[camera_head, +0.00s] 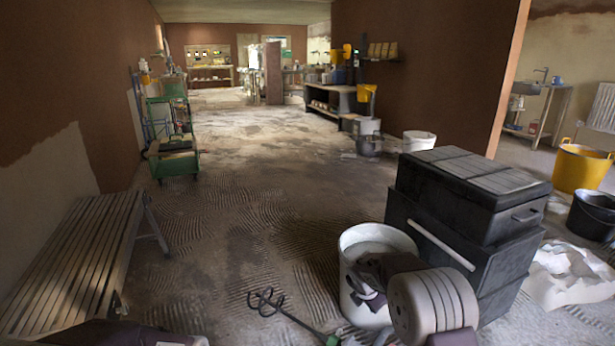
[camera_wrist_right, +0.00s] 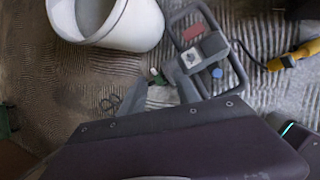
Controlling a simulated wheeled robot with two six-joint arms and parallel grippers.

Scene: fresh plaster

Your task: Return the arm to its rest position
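My right arm (camera_head: 432,305) comes in at the bottom of the head view, in front of the white bucket (camera_head: 365,240). In the right wrist view my right gripper (camera_wrist_right: 160,92) has its two grey fingers apart, with no object clearly held. A mixer (camera_wrist_right: 207,58) with a frame handle lies on the floor beyond the fingers. Its green and white shaft part shows in the gap between them; I cannot tell how close it is. The mixer's dark paddle (camera_head: 265,303) shows in the head view. Part of my left arm (camera_head: 110,334) shows at the bottom left; its gripper is out of view.
Stacked black toolboxes (camera_head: 460,215) stand right of the bucket, beside a crumpled white sheet or bag (camera_head: 567,275). A slatted bench (camera_head: 75,260) is at the left. A green cart (camera_head: 173,155) stands farther back. The middle of the floor is clear.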

